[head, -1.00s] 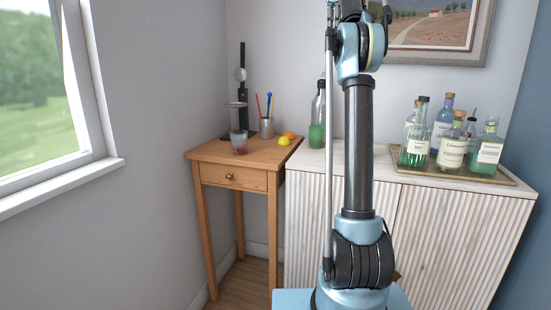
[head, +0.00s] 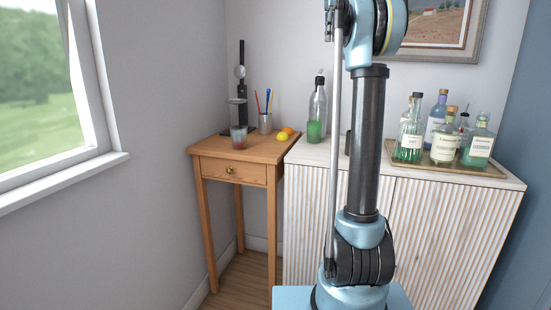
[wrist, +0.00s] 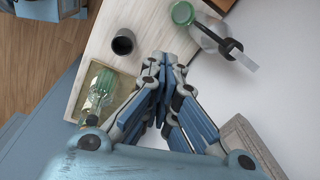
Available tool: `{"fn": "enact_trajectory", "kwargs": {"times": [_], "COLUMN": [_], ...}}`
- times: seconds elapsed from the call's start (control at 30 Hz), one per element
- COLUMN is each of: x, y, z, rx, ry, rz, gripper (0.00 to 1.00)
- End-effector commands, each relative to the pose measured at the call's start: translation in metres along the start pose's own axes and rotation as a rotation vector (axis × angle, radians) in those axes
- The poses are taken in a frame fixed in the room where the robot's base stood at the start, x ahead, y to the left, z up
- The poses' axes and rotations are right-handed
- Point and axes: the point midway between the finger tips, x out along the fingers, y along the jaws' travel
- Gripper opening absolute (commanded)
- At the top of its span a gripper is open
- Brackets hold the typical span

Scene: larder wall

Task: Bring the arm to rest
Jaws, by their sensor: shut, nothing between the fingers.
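My arm (head: 368,145) stands upright in the middle of the head view, and its upper end runs out of the top of the picture. My gripper (wrist: 163,62) shows in the wrist view with its fingers together and nothing between them. It is over the pale wooden cabinet top (wrist: 98,45), apart from the things on it. The head view does not clearly show the gripper.
The cabinet (head: 440,230) carries a green-filled bottle (head: 317,120), a dark cup (wrist: 123,42) and a tray (head: 500,172) with several bottles. A framed picture (head: 470,30) hangs behind.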

Motion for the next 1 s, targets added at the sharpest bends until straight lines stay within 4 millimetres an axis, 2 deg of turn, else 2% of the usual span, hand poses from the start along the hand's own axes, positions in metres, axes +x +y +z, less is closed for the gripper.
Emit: {"fn": "enact_trajectory", "kwargs": {"times": [0.27, 0.47, 0.77, 1.0], "x": [0.045, 0.089, 0.173, 0.253], "y": [0.051, 0.093, 0.167, 0.233], "z": [0.005, 0.009, 0.016, 0.022], "rx": [-0.254, -0.439, -0.717, -0.939], "ry": [-0.001, 0.001, 0.007, 0.016], "rz": [-0.016, -0.027, -0.045, -0.058], "gripper": [0.00, 0.00, 0.00, 0.00]}}
